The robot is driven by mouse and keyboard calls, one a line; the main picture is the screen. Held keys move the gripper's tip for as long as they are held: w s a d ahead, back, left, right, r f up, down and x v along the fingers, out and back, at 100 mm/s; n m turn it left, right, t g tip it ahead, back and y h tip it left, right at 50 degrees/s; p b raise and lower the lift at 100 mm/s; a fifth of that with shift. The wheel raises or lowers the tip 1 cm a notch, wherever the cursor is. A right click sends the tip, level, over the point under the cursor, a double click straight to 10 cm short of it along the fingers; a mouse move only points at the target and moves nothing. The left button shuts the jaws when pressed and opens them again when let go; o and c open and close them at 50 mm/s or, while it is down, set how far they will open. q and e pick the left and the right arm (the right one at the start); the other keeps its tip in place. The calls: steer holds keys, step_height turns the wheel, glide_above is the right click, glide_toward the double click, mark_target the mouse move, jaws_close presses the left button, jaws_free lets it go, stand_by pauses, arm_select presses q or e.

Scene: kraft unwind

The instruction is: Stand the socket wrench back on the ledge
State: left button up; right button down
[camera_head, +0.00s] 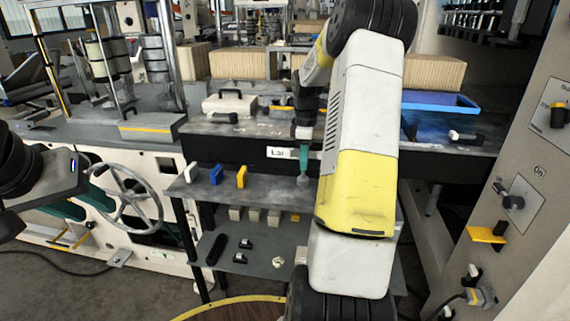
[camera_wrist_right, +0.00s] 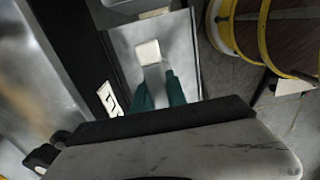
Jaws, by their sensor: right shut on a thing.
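My right gripper (camera_head: 304,160) reaches over the grey ledge (camera_head: 262,184) under the table front, its teal fingers pointing down. In the right wrist view the gripper (camera_wrist_right: 160,92) is shut on a grey, pale-topped piece, which I take to be the socket wrench (camera_wrist_right: 150,58). In the head view the wrench (camera_head: 304,180) shows as a small grey end below the fingers, over the ledge. I cannot tell if it touches the ledge. My left gripper (camera_head: 82,180) is at the left edge, away from the ledge; its fingers are unclear.
A white block (camera_head: 191,172), a blue piece (camera_head: 216,174) and a yellow piece (camera_head: 241,176) stand on the ledge's left part. A lower shelf (camera_head: 262,262) holds several small parts. A handwheel (camera_head: 132,195) is at left, and a control panel (camera_head: 520,200) at right.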

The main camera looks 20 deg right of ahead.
mark_target(304, 177)
steer(key=shift+w+d+f, duration=0.15)
steer(key=shift+d+f, duration=0.05)
steer(key=shift+f, duration=1.55)
steer(key=shift+f, duration=0.1)
steer(key=c, duration=1.3)
jaws_free()
steer(key=shift+f, duration=0.1)
